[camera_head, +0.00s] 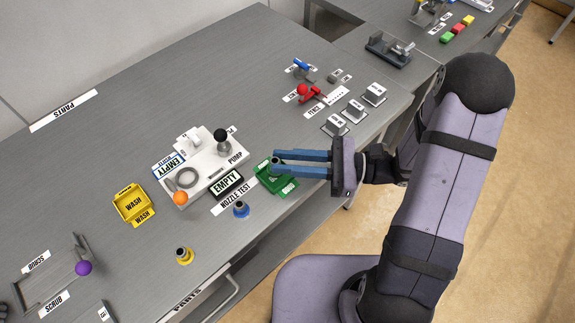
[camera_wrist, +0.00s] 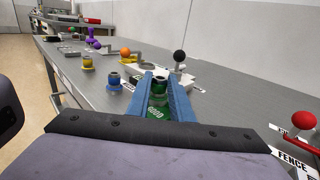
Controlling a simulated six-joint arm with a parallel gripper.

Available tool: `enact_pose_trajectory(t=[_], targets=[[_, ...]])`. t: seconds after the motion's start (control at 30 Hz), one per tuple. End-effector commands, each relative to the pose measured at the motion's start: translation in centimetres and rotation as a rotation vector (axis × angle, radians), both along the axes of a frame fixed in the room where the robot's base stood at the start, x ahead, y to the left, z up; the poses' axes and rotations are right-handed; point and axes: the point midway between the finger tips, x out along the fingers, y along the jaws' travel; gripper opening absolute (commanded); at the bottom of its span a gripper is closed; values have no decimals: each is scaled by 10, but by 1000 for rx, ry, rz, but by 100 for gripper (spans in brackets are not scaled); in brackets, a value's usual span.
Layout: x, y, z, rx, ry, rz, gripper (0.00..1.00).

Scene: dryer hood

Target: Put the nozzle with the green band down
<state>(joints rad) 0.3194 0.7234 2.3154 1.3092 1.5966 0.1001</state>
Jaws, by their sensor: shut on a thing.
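My gripper (camera_head: 275,164) reaches in from the right with its two blue fingers shut on the nozzle with the green band. In the wrist view the nozzle (camera_wrist: 159,78) stands roughly upright between the fingertips, its grey top showing and its green band (camera_wrist: 158,97) lower down. In the head view the fingers hide most of it. The green tray marked GOOD (camera_head: 278,185) lies under and just in front of the fingertips. It also shows in the wrist view (camera_wrist: 155,112). I cannot tell whether the nozzle touches the tray floor.
A blue-banded nozzle (camera_head: 241,210) and a yellow-banded nozzle (camera_head: 184,257) stand near the front edge. The pump plate (camera_head: 205,150) with an EMPTY sign is left of the tray. A yellow WASH tray (camera_head: 133,206) lies farther left. A red-knobbed fence lever (camera_head: 305,91) is behind.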

Motion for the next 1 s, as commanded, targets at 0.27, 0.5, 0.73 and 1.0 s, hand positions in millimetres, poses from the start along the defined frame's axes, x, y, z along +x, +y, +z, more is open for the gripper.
enact_pose_trajectory(t=[0.27,0.5,0.73,1.0], targets=[[0,0,-22,2,-1,0,0],[0,0,-22,2,-2,0,0],[0,0,-26,0,-1,0,34],[0,0,-25,0,-1,0,38]])
